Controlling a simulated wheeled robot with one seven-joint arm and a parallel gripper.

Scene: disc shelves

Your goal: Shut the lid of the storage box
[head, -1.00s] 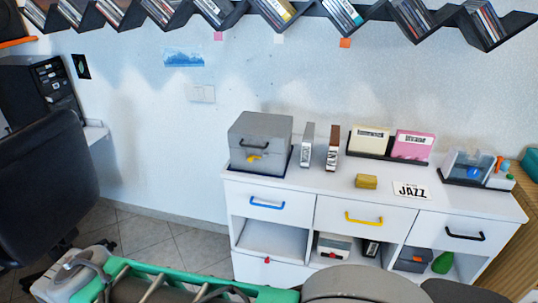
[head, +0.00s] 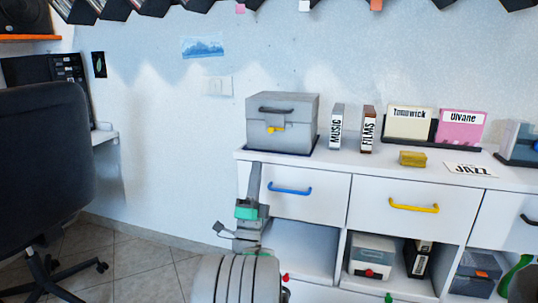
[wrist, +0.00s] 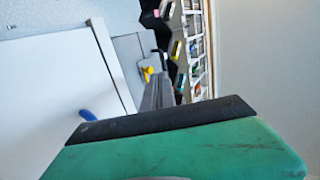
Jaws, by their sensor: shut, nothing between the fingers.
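The storage box (head: 283,138) is grey, with a black handle (head: 278,109) and a yellow latch (head: 275,128). It stands upright on the left end of the white cabinet top. Its lid (head: 298,101) lies over the body; I cannot tell whether it is fully down. My gripper (head: 254,170) is shut and empty, pointing up in front of the cabinet's left edge, below and left of the box. It looks apart from the box. In the wrist view, my gripper (wrist: 158,90) points toward the box (wrist: 128,50) and its yellow latch (wrist: 148,72).
The cabinet (head: 250,157) has a blue-handled drawer (head: 291,191) close to my gripper. Two upright media holders (head: 337,130) stand right of the box, with a card rack (head: 436,128) and a yellow block (head: 412,159) beyond. A black chair (head: 45,155) is at left. Open floor lies between.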

